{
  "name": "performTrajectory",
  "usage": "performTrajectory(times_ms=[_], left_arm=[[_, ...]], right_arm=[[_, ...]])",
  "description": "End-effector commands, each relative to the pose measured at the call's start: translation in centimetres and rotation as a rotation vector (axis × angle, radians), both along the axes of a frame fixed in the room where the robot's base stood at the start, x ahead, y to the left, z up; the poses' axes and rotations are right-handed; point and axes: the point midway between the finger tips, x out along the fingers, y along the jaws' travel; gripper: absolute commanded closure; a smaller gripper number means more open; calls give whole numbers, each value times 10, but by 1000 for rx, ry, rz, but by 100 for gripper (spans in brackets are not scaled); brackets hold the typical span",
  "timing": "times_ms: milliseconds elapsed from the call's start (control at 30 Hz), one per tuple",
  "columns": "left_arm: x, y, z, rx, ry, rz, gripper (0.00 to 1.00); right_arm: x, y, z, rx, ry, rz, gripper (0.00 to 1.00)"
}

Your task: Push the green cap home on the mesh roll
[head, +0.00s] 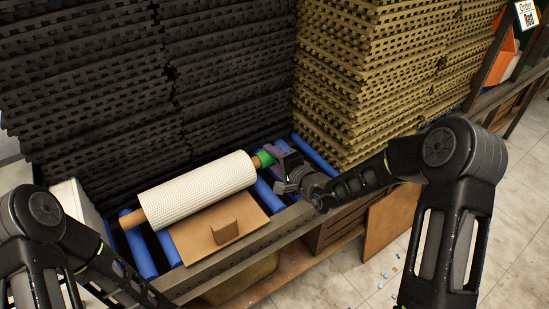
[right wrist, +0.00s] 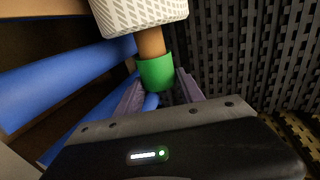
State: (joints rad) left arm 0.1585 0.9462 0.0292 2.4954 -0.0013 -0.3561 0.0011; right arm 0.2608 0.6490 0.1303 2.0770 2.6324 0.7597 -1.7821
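The mesh roll (head: 200,190) is a white, textured cylinder on a brown core, lying across blue rollers. The green cap (head: 264,159) is at the core's right end. In the right wrist view, the green cap (right wrist: 156,73) sits around the end of the brown core (right wrist: 151,42), with bare core between it and the white mesh (right wrist: 140,14). My right gripper (head: 279,154) is at the cap, its purple fingers on either side of the cap's outer end, apparently shut on it. My left arm shows at the lower left; its gripper is out of view.
Tall stacks of black mats (head: 90,80) and olive mats (head: 350,70) stand close behind the roll. Blue rollers (head: 315,155) lie under and beside it. A grey rail (head: 240,252) runs along the front edge.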

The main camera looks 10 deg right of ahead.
Motion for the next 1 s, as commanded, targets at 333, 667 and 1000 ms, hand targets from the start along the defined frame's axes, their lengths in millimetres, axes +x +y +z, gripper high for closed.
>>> performTrajectory(times_ms=[333, 667, 1000], left_arm=[[0, 0, 0, 0, 0, 0, 0], [0, 0, -1, 0, -2, 1, 0], [1, 0, -6, 0, -2, 1, 0]], right_arm=[[0, 0, 0, 0, 0, 0, 32], [-8, -3, 2, -1, 1, 0, 32], [-54, -22, 17, -1, 0, -1, 32]])
